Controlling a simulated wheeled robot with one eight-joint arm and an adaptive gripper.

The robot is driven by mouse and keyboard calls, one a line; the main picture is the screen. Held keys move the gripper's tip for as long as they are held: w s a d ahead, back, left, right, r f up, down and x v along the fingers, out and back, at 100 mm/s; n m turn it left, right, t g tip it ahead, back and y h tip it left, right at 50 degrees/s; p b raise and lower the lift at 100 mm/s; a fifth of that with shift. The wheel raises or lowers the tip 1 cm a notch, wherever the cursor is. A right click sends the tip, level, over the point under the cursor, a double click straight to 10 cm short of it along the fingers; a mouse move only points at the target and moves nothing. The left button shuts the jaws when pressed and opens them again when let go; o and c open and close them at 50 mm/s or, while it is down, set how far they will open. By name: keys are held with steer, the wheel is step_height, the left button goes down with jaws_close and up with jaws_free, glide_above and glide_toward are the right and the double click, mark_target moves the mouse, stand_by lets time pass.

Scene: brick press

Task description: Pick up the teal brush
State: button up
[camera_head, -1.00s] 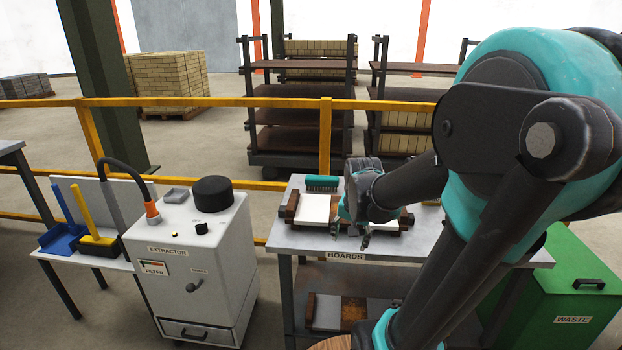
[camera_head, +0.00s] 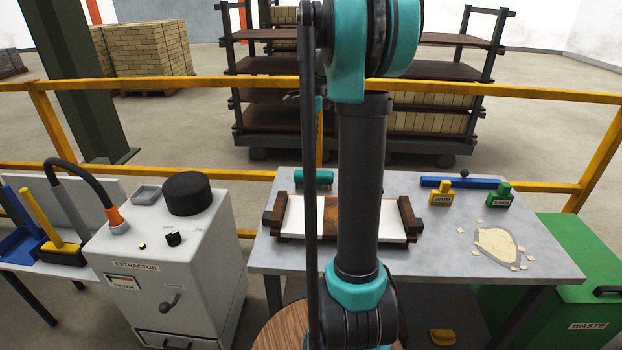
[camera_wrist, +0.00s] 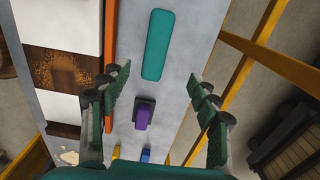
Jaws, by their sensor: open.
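The teal brush (camera_head: 314,177) lies on the grey table at its back left, behind the board in its holder. In the wrist view the teal brush (camera_wrist: 158,45) lies flat, ahead of the fingertips and roughly centred between them. My gripper (camera_wrist: 158,80) is open and empty, with its fingers spread to either side and apart from the brush. In the head view my arm hides most of the gripper.
A white-and-brown board (camera_head: 292,216) sits in a brown holder in front of the brush. A yellow rail (camera_head: 262,175) runs behind the table. Stamps and a powder pile occupy the table's right side.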

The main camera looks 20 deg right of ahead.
mark_target(314, 172)
step_height(314, 172, down, 9)
steer(key=shift+r, duration=0.2)
steer(key=shift+s+f, duration=0.2)
steer(key=shift+f, duration=1.2)
steer(key=shift+s+f, duration=0.15)
steer(key=shift+f, duration=1.25)
steer(key=shift+c, duration=0.5)
jaws_close()
steer(key=shift+r, duration=0.15)
step_height(314, 172, up, 20)
